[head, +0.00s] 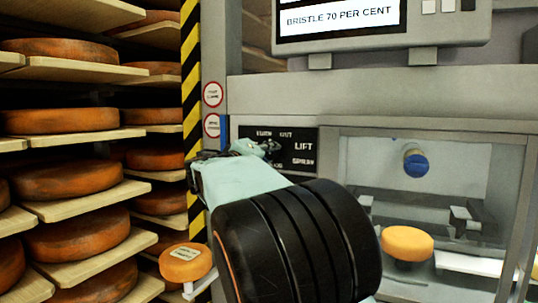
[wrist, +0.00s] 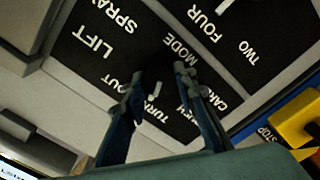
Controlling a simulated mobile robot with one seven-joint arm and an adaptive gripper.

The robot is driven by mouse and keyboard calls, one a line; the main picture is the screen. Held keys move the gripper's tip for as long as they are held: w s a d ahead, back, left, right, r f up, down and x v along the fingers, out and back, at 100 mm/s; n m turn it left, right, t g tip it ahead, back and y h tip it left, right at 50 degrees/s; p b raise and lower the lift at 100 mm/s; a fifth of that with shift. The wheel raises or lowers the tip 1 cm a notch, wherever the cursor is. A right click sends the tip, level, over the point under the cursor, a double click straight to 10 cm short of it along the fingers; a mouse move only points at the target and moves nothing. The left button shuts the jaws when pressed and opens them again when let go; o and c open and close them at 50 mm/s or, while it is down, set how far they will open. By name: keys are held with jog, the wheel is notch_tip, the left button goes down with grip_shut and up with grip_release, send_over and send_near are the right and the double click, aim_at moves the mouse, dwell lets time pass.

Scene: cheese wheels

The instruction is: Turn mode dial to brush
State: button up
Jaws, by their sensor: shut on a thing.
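The mode dial's black panel (wrist: 95,55) fills the upper part of the wrist view, with the words MODE, SPRAY, LIFT, OUT and TURN legible. I do not make out the word BRUSH. My gripper (wrist: 154,82) is shut on the mode dial, with a dark finger on either side. The dial is mostly hidden; a small pale mark (wrist: 154,93), perhaps its pointer, shows between the fingers near OUT and TURN. I cannot tell its exact setting. In the head view my gripper (head: 256,147) is at the panel (head: 302,150), left of the word LIFT.
A second dial panel with FOUR and TWO (wrist: 232,30) lies beside it. A yellow stop housing (wrist: 298,122) is at the right of the wrist view. A screen (head: 340,18) reads BRISTLE 70 PER CENT. A glazed chamber (head: 335,190) holds a cheese wheel (head: 407,243). Cheese shelves (head: 75,67) stand left.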

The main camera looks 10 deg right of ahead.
jog(key=shift+n, duration=0.3)
jog(key=n+b, duration=0.1)
jog(key=n, duration=0.2)
jog(key=shift+f, duration=0.1)
jog(key=n, duration=0.5)
jog(key=shift+p, duration=0.3)
dwell(0.3)
jog(key=o, duration=1.1)
